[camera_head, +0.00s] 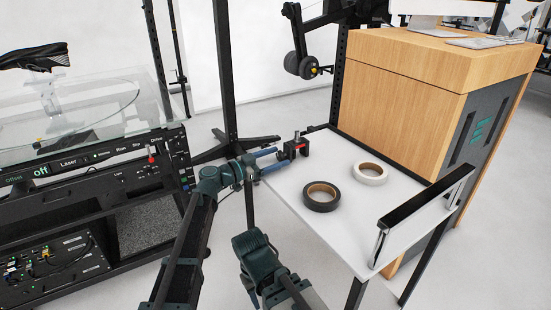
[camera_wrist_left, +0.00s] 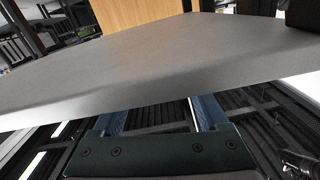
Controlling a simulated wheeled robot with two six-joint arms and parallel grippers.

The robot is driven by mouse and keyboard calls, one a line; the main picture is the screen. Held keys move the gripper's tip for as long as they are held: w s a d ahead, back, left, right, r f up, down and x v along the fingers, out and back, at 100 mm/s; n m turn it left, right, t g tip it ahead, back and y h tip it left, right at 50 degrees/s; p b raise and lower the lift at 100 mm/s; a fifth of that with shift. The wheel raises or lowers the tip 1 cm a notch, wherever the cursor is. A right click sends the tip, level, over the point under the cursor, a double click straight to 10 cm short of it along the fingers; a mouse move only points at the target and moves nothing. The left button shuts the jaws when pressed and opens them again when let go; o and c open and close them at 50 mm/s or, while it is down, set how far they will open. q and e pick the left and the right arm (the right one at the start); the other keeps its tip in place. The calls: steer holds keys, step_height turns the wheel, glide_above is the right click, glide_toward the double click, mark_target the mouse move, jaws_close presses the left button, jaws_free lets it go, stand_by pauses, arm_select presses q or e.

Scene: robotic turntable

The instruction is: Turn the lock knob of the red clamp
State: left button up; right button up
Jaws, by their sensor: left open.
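The red clamp (camera_head: 297,145) is a small dark body with red on top, standing at the far left corner of the white table (camera_head: 335,235). My left gripper (camera_head: 280,158) is open, with its two blue fingers pointing at the clamp from the left, close beside it. Contact cannot be told. In the left wrist view, the two blue fingers (camera_wrist_left: 162,106) are spread apart and empty, their tips hidden behind the table edge (camera_wrist_left: 160,85). A dark block (camera_wrist_left: 303,13) is cut off at the top right there; I cannot tell if it is the clamp. My right gripper is not seen.
A black tape roll (camera_head: 321,197) and a white tape roll (camera_head: 370,173) lie on the table. A black bar on metal posts (camera_head: 425,208) stands at its right edge. A wooden cabinet (camera_head: 410,85) is behind. A black rack with a glass top (camera_head: 100,105) is at left.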

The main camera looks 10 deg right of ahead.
arm_select(q)
jaws_close()
stand_by(0.4)
steer(key=shift+w+n, duration=0.1)
steer(key=shift+n, duration=3.2)
jaws_free()
